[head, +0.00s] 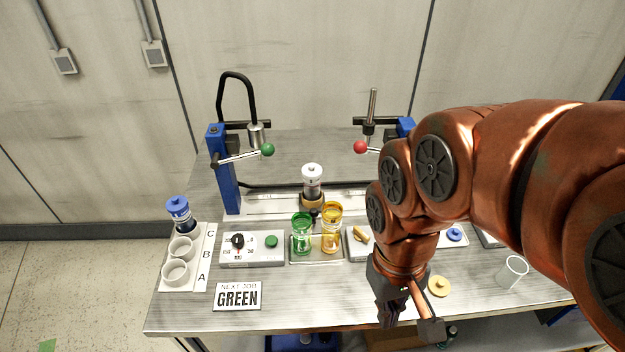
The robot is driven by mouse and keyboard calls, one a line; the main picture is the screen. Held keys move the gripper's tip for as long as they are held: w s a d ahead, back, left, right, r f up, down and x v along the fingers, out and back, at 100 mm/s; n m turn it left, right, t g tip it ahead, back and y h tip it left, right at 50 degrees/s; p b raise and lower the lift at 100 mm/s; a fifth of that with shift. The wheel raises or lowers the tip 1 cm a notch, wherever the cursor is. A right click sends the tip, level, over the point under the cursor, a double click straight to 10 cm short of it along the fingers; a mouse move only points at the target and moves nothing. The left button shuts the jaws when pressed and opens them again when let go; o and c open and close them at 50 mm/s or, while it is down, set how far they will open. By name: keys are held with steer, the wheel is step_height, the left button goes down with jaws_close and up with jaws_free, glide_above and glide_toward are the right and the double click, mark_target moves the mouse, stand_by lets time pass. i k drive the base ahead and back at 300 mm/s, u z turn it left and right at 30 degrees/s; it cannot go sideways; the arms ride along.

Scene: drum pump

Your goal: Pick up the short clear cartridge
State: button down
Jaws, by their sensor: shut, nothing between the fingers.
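A clear, empty-looking cylinder (513,271) stands near the right end of the grey table; it looks like the clear cartridge, though I cannot compare its length with another. My gripper (393,316) points down over the table's front edge, left of the clear cylinder and well apart from it. It is shut and holds nothing. My arm comes in from the right and covers part of the table behind the gripper.
A yellow disc (439,286) lies between gripper and cylinder. Behind are a blue cap (454,234), green beaker (302,236) and yellow beaker (331,230). A pump frame (224,175) stands at the back; a control box (253,250) and sign (238,296) are left.

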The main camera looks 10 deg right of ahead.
mark_target(311, 188)
steer(key=z, duration=0.1)
steer(key=k, duration=1)
steer(key=u, duration=1)
steer(key=i, duration=0.9)
steer(key=z, duration=0.05)
